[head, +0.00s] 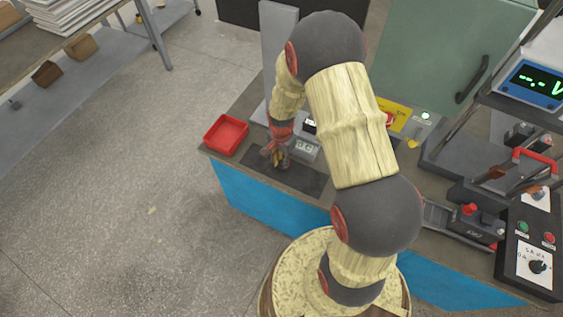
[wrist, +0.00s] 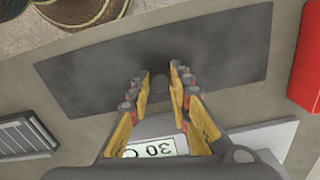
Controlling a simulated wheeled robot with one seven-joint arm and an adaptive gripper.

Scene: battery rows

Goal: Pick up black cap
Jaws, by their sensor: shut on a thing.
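My gripper (head: 275,155) is low over the dark mat (head: 312,186) on the workbench, left of my arm's bulk. In the wrist view my gripper (wrist: 157,86) has its yellow fingers closed around a small dark round thing, the black cap (wrist: 159,82). The cap shows only faintly against the dark mat (wrist: 75,78), and I cannot tell whether it still touches the mat. In the head view the cap is hidden by the fingers.
A red tray (head: 226,135) stands left of the mat and shows in the wrist view (wrist: 306,70). A device with a display (head: 306,149) sits just behind the gripper. A battery fixture (head: 478,222) and a control box (head: 536,262) stand at the right.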

